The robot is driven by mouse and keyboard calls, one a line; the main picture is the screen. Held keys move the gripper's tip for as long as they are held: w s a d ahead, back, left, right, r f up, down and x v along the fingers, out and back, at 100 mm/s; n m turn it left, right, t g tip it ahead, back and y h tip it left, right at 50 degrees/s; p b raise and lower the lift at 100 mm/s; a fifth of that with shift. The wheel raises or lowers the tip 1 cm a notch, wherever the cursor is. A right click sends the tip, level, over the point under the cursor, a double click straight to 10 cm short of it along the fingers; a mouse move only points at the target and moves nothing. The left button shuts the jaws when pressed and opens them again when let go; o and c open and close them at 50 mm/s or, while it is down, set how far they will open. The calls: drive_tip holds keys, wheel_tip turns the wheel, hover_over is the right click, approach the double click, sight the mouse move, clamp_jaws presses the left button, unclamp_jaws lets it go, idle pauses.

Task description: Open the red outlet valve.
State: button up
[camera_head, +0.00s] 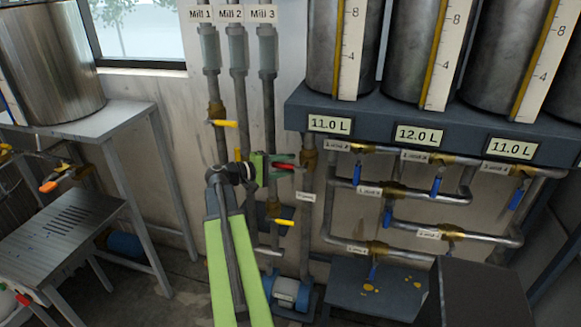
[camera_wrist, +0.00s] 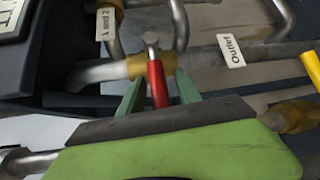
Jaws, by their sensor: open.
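The red outlet valve handle (camera_head: 284,166) sticks out to the left of a brass valve body (camera_head: 309,158) on a vertical pipe. In the wrist view the red handle (camera_wrist: 157,85) lies crosswise to its pipe, below the brass body (camera_wrist: 150,64). A white tag reading "Outlet" (camera_wrist: 232,50) is on the same pipe. My gripper (camera_head: 290,165) is at the handle with its green fingers open. In the wrist view my gripper (camera_wrist: 158,77) has one finger on each side of the handle, with visible gaps. The handle's near end is hidden behind the gripper body.
Yellow-handled valves (camera_head: 224,123) are on the mill pipes, one (camera_head: 284,222) just below my gripper. Blue-handled valves (camera_head: 436,186) and pipes stand at right under the tank shelf (camera_head: 420,122). A metal table (camera_head: 90,122) stands at left. A yellow handle (camera_wrist: 312,68) shows at the wrist view's right edge.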

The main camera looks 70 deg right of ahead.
drive_tip(key=shift+s+d, duration=0.45)
drive_tip(key=shift+c, duration=0.2)
drive_tip(key=shift+f, duration=0.1)
clamp_jaws()
idle(0.9)
